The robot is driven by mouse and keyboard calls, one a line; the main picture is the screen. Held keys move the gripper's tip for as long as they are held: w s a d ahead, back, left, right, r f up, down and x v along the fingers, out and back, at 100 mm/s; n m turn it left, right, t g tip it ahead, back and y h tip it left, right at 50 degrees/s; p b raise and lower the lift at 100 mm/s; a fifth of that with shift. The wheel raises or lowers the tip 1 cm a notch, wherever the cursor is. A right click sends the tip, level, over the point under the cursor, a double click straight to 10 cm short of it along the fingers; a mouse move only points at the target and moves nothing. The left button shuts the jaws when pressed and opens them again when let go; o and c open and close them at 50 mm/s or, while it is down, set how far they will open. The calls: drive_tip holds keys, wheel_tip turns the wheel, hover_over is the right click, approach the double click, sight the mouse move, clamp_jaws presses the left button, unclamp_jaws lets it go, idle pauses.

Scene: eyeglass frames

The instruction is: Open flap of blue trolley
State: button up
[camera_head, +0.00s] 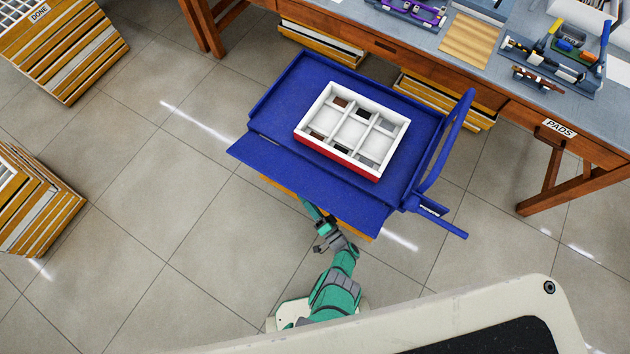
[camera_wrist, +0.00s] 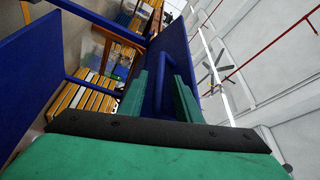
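The blue trolley (camera_head: 285,95) stands in the middle of the head view. Its blue flap (camera_head: 295,182) runs along the near side and extends outward from the bed, with a hinge line between them; its exact tilt is hard to tell. My gripper (camera_head: 309,208) is at the flap's near edge, its tips partly hidden beneath it. In the wrist view my gripper's two green fingers (camera_wrist: 160,95) stand apart, with a blue bar visible between them and a blue panel (camera_wrist: 173,50) beyond. I cannot tell whether the fingers touch the flap.
A white-and-red compartment box (camera_head: 350,130) sits on the trolley bed. The trolley's handle (camera_head: 450,140) rises at the right. A workbench (camera_head: 400,45) stands behind. Slatted crates (camera_head: 65,50) stand at the left, and the floor (camera_head: 170,220) between them and the trolley is clear.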

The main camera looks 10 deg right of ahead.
drive_tip(key=v, duration=0.7)
drive_tip(key=shift+s+d, duration=0.25)
drive_tip(key=shift+s, duration=0.1)
